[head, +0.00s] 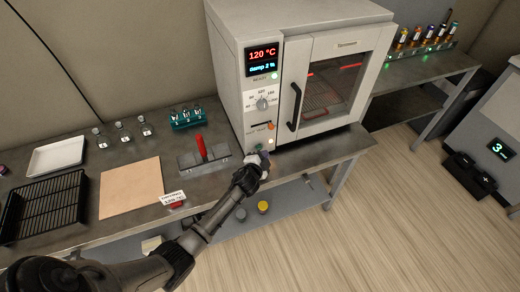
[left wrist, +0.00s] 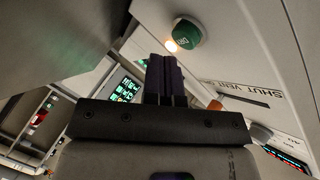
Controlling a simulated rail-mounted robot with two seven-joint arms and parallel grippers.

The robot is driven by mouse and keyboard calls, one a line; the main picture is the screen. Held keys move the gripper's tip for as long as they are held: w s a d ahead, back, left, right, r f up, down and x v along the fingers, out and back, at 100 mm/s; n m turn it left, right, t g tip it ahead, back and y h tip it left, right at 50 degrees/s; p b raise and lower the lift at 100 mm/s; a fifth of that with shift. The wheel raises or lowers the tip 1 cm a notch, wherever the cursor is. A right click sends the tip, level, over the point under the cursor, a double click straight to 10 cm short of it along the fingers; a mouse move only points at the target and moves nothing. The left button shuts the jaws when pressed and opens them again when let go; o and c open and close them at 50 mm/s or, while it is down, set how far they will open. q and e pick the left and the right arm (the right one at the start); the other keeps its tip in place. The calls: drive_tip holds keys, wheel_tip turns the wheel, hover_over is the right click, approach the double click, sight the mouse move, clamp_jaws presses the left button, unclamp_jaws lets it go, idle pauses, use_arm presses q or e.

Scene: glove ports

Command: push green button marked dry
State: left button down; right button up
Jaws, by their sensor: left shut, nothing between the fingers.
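The oven (head: 300,75) stands on the bench with its door closed. The green button (left wrist: 188,33) is on its front panel, with a marking on its face too small to read surely. It also shows low on the panel in the head view, just above my left gripper (head: 264,156). In the left wrist view my left gripper (left wrist: 164,68) has its dark fingers together and empty. The fingertips are just short of the button in the picture; I see no clear contact. A small lit lamp (left wrist: 171,45) is beside the button. My right gripper is in neither view.
A red-handled fixture (head: 201,148), tan mat (head: 131,187) and black rack (head: 45,208) lie left.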

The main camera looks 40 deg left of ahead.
use_arm(q)
drive_tip(key=shift+a, duration=0.15)
idle(0.3)
drive_tip(key=shift+w+a, duration=0.2)
drive_tip(key=shift+a, duration=0.05)
idle(0.4)
drive_tip(key=shift+w+a, duration=0.1)
drive_tip(key=shift+a, duration=0.1)
drive_tip(key=shift+d, duration=0.15)
idle(0.4)
drive_tip(key=shift+s+d, duration=0.3)
drive_tip(key=shift+d, duration=0.15)
drive_tip(key=shift+d, duration=0.1)
